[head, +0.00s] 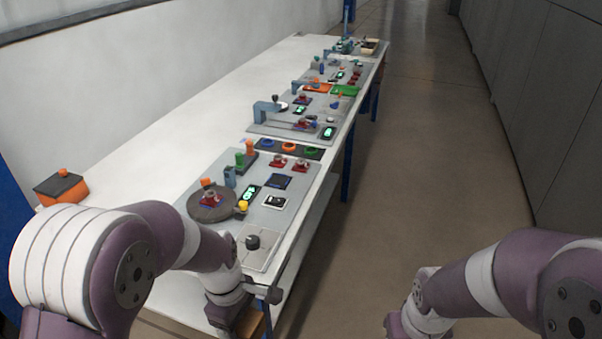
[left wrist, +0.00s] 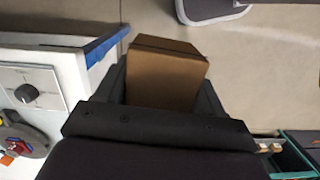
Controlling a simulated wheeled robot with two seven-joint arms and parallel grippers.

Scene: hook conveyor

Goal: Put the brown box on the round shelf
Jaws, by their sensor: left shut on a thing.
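The brown box (left wrist: 163,72) is between the two dark fingers of my left gripper (left wrist: 162,95) in the left wrist view. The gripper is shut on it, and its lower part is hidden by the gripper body. In the head view my left gripper (head: 248,314) is at the bottom, beside the table's near end, with a brown sliver of the box showing. A round dark grey disc (head: 198,213), the only round shelf-like surface I see, lies on the near panel with a small red and grey part on it. My right gripper is below the picture; only that arm shows.
A long white table (head: 150,160) runs away from me, carrying several panels with small coloured parts. A black knob (head: 252,242) stands at its near end. An orange box with a dark top (head: 61,188) is on the left. Grey floor (head: 420,150) is clear on the right.

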